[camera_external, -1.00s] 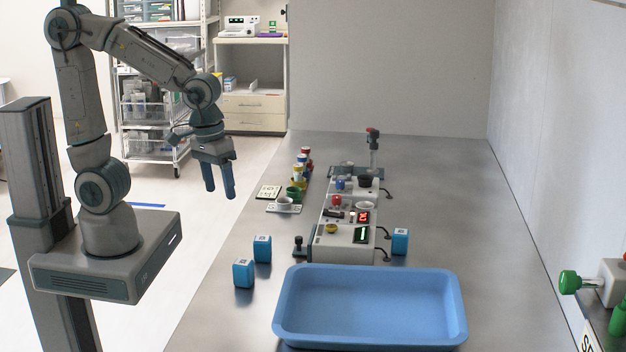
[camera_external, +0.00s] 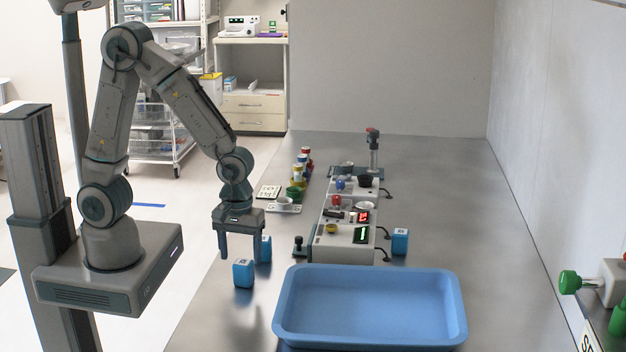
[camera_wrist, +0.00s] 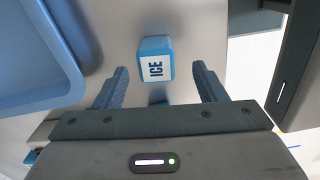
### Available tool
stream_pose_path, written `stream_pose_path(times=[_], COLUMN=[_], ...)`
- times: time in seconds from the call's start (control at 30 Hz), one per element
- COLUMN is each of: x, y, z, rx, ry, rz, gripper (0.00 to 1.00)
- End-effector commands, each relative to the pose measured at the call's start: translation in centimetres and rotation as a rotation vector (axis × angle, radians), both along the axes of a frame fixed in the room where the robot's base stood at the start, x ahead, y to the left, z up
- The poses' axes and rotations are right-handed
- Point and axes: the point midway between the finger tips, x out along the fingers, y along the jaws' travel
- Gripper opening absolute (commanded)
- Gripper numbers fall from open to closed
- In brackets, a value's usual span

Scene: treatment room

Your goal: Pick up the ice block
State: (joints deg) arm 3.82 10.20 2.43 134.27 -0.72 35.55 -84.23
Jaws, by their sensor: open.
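A blue block labelled ICE (camera_wrist: 156,62) shows in the wrist view, ahead of the gap between my fingers and not touched by them. It seems to be the nearer blue block (camera_external: 243,273) on the table's left side in the external view. A second blue block (camera_external: 265,249) stands just behind it, partly hidden by my right finger; its label is not readable. A third blue block (camera_external: 400,241) stands right of the device. My gripper (camera_external: 238,258) is open and empty, pointing down close above the two left blocks; its fingers also show in the wrist view (camera_wrist: 161,72).
A blue tray (camera_external: 370,343) lies at the table's front, right of the blocks. A white device (camera_external: 343,252) with displays and cups stands behind it. Small coloured jars (camera_external: 299,173) stand further back. The table's left edge runs close to the blocks.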

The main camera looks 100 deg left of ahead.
Motion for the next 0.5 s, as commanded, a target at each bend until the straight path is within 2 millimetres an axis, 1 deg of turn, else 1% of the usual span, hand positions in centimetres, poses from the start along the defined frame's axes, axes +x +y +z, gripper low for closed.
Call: stream_pose_path(times=[0.17,0.5], x=[0.1,0.4], y=[0.0,-0.1], z=[-1.0,-4.9], rx=[0.000,-0.001], ry=[0.002,0.003], rz=[0.000,0.001], gripper=[0.65,0.65])
